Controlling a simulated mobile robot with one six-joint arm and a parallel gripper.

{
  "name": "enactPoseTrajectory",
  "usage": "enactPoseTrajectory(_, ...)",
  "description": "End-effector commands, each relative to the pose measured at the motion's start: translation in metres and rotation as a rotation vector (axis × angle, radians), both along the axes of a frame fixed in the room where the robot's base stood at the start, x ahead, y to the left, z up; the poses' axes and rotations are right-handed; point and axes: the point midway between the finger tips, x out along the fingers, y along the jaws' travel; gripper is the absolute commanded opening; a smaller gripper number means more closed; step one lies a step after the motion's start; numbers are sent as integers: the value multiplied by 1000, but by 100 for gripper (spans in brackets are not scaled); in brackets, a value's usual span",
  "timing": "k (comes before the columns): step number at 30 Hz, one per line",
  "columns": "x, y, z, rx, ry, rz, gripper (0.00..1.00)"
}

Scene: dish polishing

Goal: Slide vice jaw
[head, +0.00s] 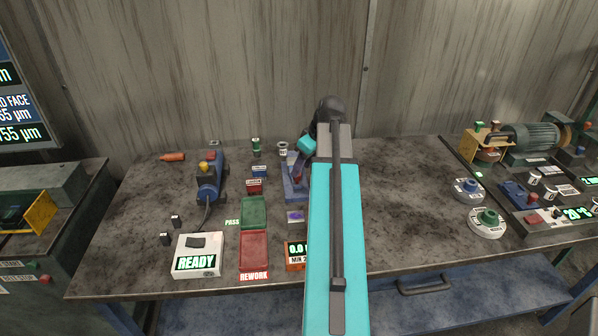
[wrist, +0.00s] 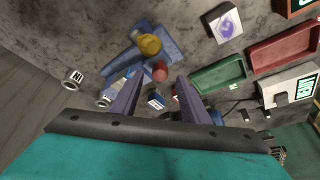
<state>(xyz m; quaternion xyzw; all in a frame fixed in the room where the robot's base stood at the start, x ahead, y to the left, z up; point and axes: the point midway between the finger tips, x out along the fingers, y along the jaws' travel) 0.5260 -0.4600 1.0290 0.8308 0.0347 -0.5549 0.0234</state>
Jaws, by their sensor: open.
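A blue fixture that looks like the vice (head: 290,190) stands on the bench left of my arm, which partly hides it. In the head view the gripper (head: 299,168) is over the fixture. I cannot make out which part is the sliding jaw.
A green tray (head: 254,212) and a red tray (head: 253,250) lie left of my arm. A blue tool (head: 209,180) stands further left, with a READY box (head: 198,254) in front. Round grey fixtures (head: 487,222) and a motor (head: 530,140) are at right.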

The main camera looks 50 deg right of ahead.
Motion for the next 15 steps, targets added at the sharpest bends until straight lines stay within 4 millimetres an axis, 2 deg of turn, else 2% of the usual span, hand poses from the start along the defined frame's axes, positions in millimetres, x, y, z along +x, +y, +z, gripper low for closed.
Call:
enactPoseTrajectory(6, 8, 1, -20, 1, 2, 2, 42)
enactPoseTrajectory(15, 15, 2, -37, 0, 1, 1, 42)
